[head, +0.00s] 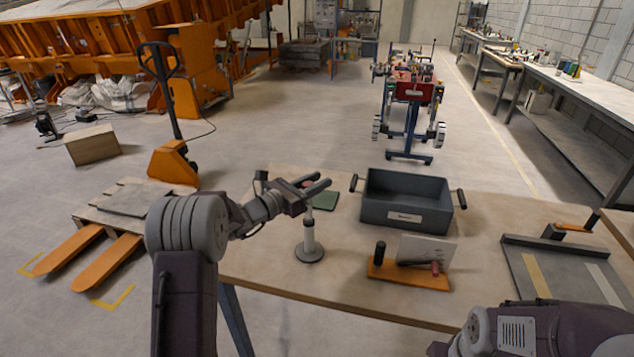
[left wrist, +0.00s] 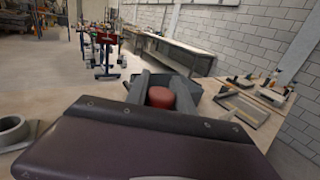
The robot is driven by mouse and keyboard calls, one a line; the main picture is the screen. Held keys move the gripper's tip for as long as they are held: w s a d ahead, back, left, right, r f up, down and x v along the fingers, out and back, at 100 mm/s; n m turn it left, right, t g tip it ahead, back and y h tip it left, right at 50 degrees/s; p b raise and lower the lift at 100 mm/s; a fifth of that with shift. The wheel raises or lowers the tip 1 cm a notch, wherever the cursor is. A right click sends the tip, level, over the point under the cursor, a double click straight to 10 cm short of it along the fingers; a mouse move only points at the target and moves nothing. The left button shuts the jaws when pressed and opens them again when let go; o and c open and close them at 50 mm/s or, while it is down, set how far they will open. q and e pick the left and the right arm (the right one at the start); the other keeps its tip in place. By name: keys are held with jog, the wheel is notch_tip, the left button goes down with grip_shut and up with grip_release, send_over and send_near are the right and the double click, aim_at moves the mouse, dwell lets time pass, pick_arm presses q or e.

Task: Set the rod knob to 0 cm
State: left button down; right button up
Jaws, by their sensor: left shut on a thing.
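A slim upright rod stands on a round grey base (head: 309,251) near the front left of the table, with a pale sleeve (head: 309,236) around its lower part. My left gripper (head: 308,190) is at the top of this rod. In the left wrist view its two fingers close around a round red knob (left wrist: 160,97). The gripper hides most of the knob in the head view. No scale or height reading can be made out. Part of my right arm shows at the lower right, but its gripper does not show.
A green pad (head: 326,200) lies behind the rod. A dark grey bin (head: 406,200) with side handles stands to the right. A grey striped board (head: 560,272) lies further right.

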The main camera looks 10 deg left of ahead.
pick_arm(q)
notch_tip(320, 180, down, 7)
jog(key=b, duration=0.6)
jog(key=shift+r, duration=0.15)
jog(key=c, duration=1.4)
grip_release()
jog(key=shift+s, duration=0.1)
jog(key=o, duration=0.3)
jog(key=shift+o, duration=0.2)
send_near(311, 206)
jog(key=w, duration=0.1)
jog(key=w+d, duration=0.1)
jog(key=w, duration=0.1)
jog(key=shift+w+d+f, duration=0.3)
jog(key=shift+w+f, duration=0.05)
jog(key=shift+w, duration=0.05)
